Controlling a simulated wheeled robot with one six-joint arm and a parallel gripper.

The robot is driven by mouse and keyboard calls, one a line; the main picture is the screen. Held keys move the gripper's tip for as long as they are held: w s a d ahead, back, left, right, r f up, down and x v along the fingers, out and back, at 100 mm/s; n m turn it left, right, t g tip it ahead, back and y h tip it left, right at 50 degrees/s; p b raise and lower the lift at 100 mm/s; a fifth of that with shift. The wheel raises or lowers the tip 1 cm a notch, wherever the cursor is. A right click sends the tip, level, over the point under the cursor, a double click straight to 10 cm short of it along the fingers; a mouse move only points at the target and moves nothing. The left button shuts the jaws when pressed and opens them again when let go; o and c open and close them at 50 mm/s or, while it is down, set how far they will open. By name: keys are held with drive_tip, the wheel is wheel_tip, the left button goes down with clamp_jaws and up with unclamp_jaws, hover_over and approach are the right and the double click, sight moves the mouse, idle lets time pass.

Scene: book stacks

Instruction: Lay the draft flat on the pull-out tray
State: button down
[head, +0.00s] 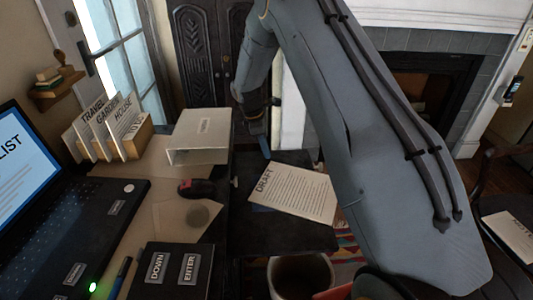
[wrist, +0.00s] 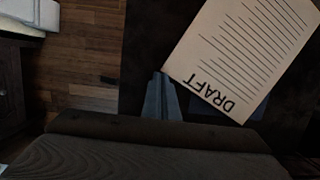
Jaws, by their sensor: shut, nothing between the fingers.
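The draft (head: 292,192), a cream sheet headed DRAFT with printed lines, lies flat on the dark pull-out tray (head: 285,235) beside the desk. In the wrist view the draft (wrist: 245,55) lies on the dark tray surface (wrist: 150,35), its DRAFT heading towards my gripper. My gripper (head: 266,154) is at the tray's far left, just beyond the draft's heading corner. In the wrist view my gripper's fingers (wrist: 162,90) are together and empty, close to the draft's corner. Whether they touch the sheet I cannot tell. A bluish patch shows under the draft's near edge.
The desk on the left holds a laptop (head: 60,215), a mouse (head: 199,188), a white box (head: 200,138), upright cards (head: 112,130) and a black DOWN/ENTER pad (head: 172,270). A bin (head: 300,275) stands below the tray. A chair (head: 500,190) is at right.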

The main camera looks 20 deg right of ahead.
drive_tip(key=p+v, duration=0.3)
drive_tip(key=v, duration=0.5)
drive_tip(key=shift+s, duration=0.1)
drive_tip(key=s+r+m+y, duration=0.1)
drive_tip(key=s+r+m, duration=0.2)
drive_tip(key=s, duration=0.9)
drive_tip(key=s+r+m+y, duration=0.1)
drive_tip(key=s+r+m, duration=0.3)
drive_tip(key=s+m, duration=0.3)
drive_tip(key=s+r+m, duration=0.3)
drive_tip(key=s+m, duration=0.2)
drive_tip(key=s, duration=1.3)
drive_tip(key=shift+d+r+m+t+y, duration=0.15)
drive_tip(key=shift+m+t+y, duration=0.15)
drive_tip(key=shift+m+y, duration=0.1)
